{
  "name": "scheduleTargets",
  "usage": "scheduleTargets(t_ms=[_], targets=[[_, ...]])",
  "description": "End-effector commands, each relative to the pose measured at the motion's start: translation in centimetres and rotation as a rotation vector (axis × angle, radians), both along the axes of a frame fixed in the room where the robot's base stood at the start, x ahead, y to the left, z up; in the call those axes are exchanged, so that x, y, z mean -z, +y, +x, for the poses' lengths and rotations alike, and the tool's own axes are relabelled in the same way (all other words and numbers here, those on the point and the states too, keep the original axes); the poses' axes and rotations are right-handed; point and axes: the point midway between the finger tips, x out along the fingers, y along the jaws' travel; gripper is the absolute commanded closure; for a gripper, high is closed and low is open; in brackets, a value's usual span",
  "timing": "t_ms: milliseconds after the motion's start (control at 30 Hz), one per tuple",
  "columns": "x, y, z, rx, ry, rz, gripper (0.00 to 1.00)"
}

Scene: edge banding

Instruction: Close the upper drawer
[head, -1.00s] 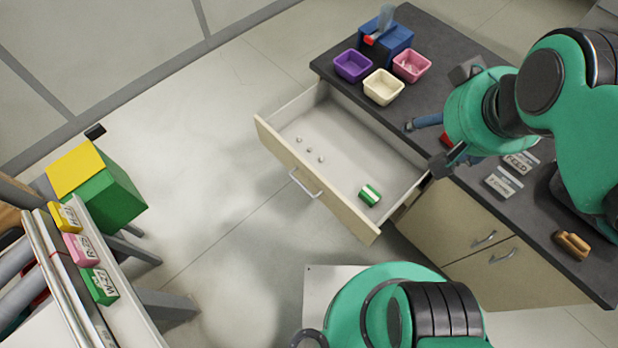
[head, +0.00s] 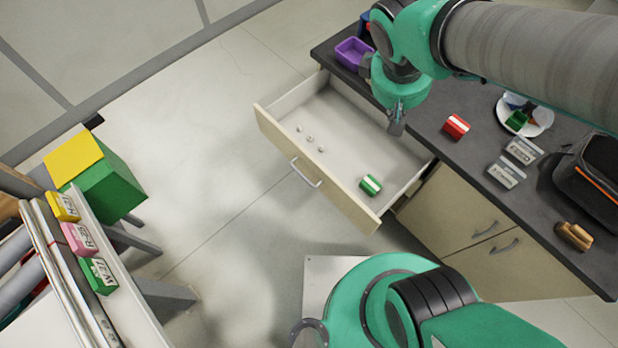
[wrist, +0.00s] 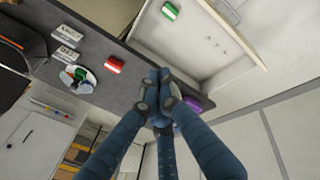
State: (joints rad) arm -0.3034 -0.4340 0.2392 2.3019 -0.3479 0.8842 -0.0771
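The upper drawer (head: 340,194) is pulled far out of the dark-topped cabinet, with its handle (head: 305,172) on the cream front. Inside lie a green-and-white block (head: 371,185) and 3 small pale pieces (head: 310,139). The drawer also shows at the upper right of the wrist view (wrist: 242,35). My gripper (head: 395,127) is above the drawer's inner side, by the counter edge, apart from the handle. In the wrist view its blue fingers (wrist: 160,77) are drawn together with nothing visible between them.
On the counter (head: 455,165) are a red-and-white block (head: 456,127), a plate (head: 540,113), two labelled boxes (head: 507,172), a brown object (head: 573,236) and a dark bag (head: 588,175). A purple bin (head: 352,54) stands at the back. Floor before the drawer is clear.

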Motion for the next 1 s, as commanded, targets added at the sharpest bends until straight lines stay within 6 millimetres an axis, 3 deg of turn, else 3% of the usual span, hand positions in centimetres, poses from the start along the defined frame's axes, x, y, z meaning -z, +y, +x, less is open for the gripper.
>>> scheduleTargets(t_ms=[200, 500, 733, 1000], targets=[[5.5, 3.4, 2.8, -0.22, 0.094, -0.152, 1.0], [13.7, 8.7, 5.2, -0.538, 0.203, -0.359, 1.0], [20.6, 13.2, 5.9, -0.794, 0.273, -0.518, 1.0], [29.5, 18.3, 4.9, -1.106, 0.346, -0.703, 1.0]])
